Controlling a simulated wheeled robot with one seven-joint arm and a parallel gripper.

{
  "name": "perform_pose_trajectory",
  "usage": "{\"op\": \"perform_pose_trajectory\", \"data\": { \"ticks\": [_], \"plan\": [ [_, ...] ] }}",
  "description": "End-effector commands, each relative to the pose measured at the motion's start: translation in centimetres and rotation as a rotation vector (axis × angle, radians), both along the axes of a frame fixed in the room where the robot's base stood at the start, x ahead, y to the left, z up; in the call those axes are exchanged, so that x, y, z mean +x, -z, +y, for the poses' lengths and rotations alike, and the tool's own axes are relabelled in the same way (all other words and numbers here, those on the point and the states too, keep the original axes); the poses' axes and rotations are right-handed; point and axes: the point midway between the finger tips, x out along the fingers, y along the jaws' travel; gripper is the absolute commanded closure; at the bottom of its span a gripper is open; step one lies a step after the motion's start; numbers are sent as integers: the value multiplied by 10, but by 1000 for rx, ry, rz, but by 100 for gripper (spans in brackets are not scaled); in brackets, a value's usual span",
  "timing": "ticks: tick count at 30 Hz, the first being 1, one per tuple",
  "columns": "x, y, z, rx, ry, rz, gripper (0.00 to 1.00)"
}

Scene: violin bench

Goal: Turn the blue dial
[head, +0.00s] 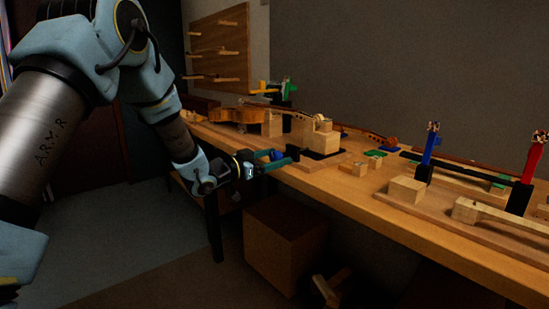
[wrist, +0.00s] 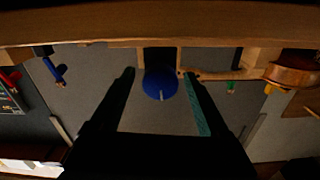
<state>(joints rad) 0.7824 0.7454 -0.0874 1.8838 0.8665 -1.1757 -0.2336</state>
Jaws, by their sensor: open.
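The blue dial (wrist: 160,84) is a round knob with a pale mark near its lower edge in the wrist view. In the head view the dial (head: 277,155) shows as a small blue shape at the bench's front edge. My gripper (head: 281,158) is open beside the bench, with the dial between its fingers. In the wrist view the fingers of my gripper (wrist: 158,76) lie left and right of the dial, with a gap visible on each side. I cannot tell how deep the dial sits between them.
The wooden bench (head: 345,199) runs to the right. On it are a violin (head: 238,115), a light wooden block (head: 407,190), and blue (head: 431,145) and red (head: 533,157) upright clamps. A wooden box (head: 285,245) stands on the floor below. Open floor lies left of the bench.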

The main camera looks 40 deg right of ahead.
Motion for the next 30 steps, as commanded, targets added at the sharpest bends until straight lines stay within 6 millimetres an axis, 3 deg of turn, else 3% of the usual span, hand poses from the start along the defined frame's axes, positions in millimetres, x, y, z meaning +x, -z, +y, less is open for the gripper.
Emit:
{"op": "perform_pose_trajectory", "data": {
  "ticks": [2, 22, 30],
  "plan": [
    [0, 0, 0, 0, 0, 0, 22],
    [0, 0, 1, 0, 0, 0, 98],
    [0, 3, 1, -4, -1, -47, 100]
  ]
}}
